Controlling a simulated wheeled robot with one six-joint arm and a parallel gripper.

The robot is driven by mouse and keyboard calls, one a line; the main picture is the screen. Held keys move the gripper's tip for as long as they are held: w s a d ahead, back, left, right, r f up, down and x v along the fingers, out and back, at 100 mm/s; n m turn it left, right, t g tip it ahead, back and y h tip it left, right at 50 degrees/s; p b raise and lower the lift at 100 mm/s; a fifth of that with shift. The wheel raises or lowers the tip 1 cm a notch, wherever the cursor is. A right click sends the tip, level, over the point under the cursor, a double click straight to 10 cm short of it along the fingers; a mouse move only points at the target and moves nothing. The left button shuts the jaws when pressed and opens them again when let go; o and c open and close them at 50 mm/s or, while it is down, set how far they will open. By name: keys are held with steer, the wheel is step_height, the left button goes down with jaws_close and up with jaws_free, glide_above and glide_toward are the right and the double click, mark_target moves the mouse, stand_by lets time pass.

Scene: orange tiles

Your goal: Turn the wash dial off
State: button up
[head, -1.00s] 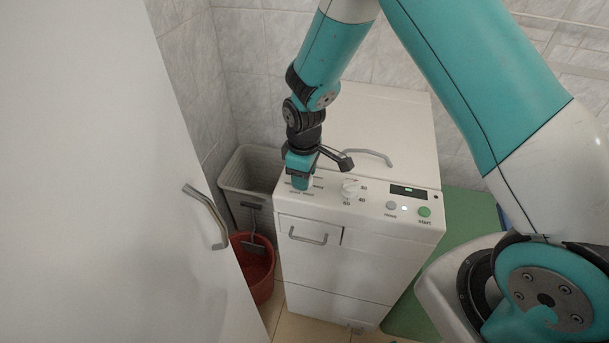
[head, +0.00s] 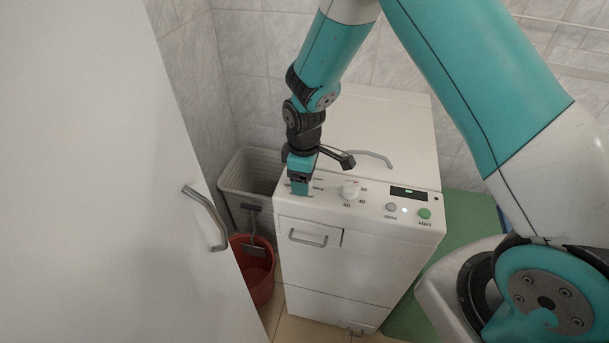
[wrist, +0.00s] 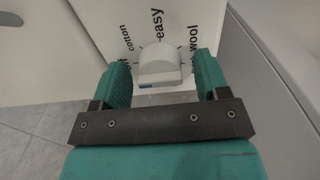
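The wash dial (wrist: 159,60) is a white knob with a raised grip, on the washing machine's white control panel. In the wrist view, wash labels such as "cotton", "easy" and "wool" ring it. My gripper (wrist: 163,72) is open, with one teal finger on each side of the knob. Gaps show between the knob and both fingers. In the head view, my gripper (head: 300,188) points down at the left part of the panel and hides the wash dial. The dial's exact setting is not clear.
A second white dial (head: 350,189) with temperature numbers, a display (head: 408,192) and a green start button (head: 424,213) lie to the right. A white door (head: 120,180) stands at left. A grey basket (head: 235,180) and red bucket (head: 258,275) are beside the machine (head: 350,262).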

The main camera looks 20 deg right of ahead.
step_height(320, 180, up, 17)
steer(key=b, duration=0.2)
steer(key=shift+r, duration=0.2)
steer(key=shift+s, duration=0.1)
stand_by(0.4)
steer(key=s+a+r+m+y, duration=0.2)
steer(key=s+r, duration=0.1)
steer(key=s, duration=0.9)
steer(key=s+a+r+m+y, duration=0.1)
steer(key=s+r, duration=0.3)
steer(key=s, duration=0.8)
steer(key=shift+s+a+r+m+y, duration=0.25)
steer(key=shift+a+m+y, duration=0.15)
steer(key=shift+a+y, duration=0.25)
